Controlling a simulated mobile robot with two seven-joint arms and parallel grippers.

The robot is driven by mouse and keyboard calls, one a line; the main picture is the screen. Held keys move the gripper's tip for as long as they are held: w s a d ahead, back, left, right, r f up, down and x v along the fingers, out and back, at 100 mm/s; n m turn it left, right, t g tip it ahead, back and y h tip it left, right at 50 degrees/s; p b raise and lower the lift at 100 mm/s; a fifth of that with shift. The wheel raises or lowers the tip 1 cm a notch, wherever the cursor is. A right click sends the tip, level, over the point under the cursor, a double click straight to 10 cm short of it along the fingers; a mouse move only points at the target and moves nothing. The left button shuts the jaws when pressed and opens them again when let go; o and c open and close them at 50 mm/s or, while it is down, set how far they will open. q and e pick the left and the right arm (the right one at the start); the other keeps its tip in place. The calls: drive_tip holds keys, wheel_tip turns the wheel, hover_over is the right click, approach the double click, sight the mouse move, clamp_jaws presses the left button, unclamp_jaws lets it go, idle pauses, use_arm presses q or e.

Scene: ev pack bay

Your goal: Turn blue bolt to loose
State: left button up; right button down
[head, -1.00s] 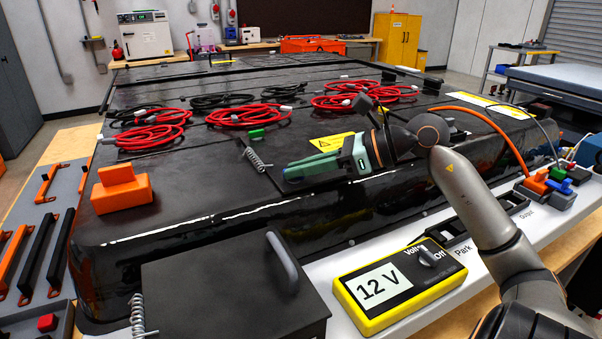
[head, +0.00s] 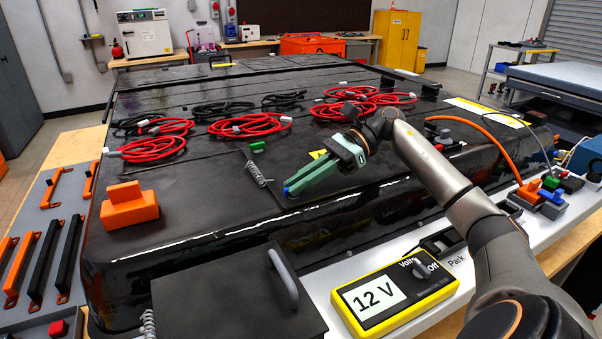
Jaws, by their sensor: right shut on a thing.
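The blue bolt (head: 287,190) shows as a small blue patch at the tips of my right gripper, on the front part of the black pack lid (head: 215,205). My right gripper (head: 293,187) has green fingers, reaches in from the right and is shut on the blue bolt. The fingers hide most of the bolt, so I cannot tell how far it is turned. A green bolt or cap (head: 258,146) sits farther back on the lid, beside a coil spring (head: 258,172). My left gripper is not in view.
An orange block (head: 128,207) sits at the lid's left. Red cable coils (head: 250,125) and black ones lie toward the back. A black box with a handle (head: 235,305) and a yellow 12 V meter (head: 395,298) stand in front. The lid's front middle is mostly clear.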

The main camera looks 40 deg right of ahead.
drive_tip(key=shift+f+g, duration=0.1)
drive_tip(key=shift+g, duration=0.2)
drive_tip(key=c, duration=0.9)
unclamp_jaws()
drive_tip(key=shift+d, duration=0.1)
wheel_tip(320, 180, up, 5)
hover_over(351, 178)
drive_tip(key=a, duration=0.1)
drive_tip(key=shift+w+f, duration=0.2)
drive_tip(key=shift+w, duration=0.1)
drive_tip(key=shift+s+d+r+p, duration=0.2)
drive_tip(key=shift+s+d+p, duration=0.1)
drive_tip(key=shift+d, duration=0.3)
drive_tip(key=shift+f, duration=0.1)
